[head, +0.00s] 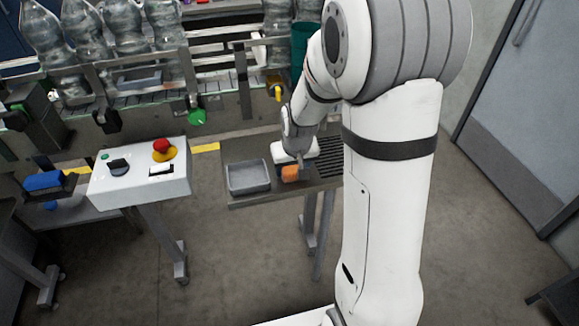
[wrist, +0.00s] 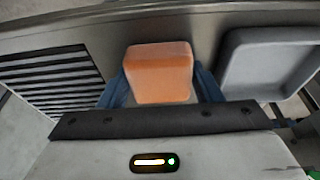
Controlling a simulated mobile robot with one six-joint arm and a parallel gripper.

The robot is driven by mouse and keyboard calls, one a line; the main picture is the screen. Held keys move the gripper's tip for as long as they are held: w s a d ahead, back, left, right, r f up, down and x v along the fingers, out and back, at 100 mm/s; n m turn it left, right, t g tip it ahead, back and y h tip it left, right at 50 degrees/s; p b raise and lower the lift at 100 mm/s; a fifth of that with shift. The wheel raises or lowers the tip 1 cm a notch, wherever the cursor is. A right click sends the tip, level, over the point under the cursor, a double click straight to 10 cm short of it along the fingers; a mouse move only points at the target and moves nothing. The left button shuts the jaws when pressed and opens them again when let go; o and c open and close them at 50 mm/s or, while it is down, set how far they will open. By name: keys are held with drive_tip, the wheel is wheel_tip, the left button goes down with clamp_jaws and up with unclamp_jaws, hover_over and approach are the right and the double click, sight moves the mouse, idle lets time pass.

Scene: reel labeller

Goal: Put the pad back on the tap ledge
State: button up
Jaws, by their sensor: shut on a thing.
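The orange pad (head: 290,173) is at the steel tap ledge (head: 262,198), between a grey tray (head: 248,190) and a slotted grating (head: 328,158). My gripper (head: 296,166) is shut on the pad. In the wrist view the pad (wrist: 158,72) sits between the two blue fingers (wrist: 160,88), and its lower part is hidden by the gripper body. The ledge (wrist: 205,35) shows behind it, with the grating (wrist: 50,80) to the left and the tray (wrist: 232,75) to the right. I cannot tell whether the pad touches the ledge.
A white control box (head: 135,185) with a red button stands left of the ledge. Behind is a conveyor (head: 150,85) with several clear bottles. A blue block (head: 43,181) lies at far left. Floor in front of the ledge is open. A grey door (head: 530,110) is at right.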

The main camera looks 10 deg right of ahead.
drive_tip(key=shift+f, duration=0.2)
drive_tip(key=o, duration=0.9)
drive_tip(key=shift+r, duration=0.1)
drive_tip(key=shift+o, duration=0.2)
drive_tip(key=b+v, duration=0.1)
drive_tip(key=v, duration=1)
drive_tip(key=s+r, duration=0.3)
drive_tip(key=s, duration=1.5)
drive_tip(key=shift+a, duration=0.45)
drive_tip(key=shift+r, duration=0.1)
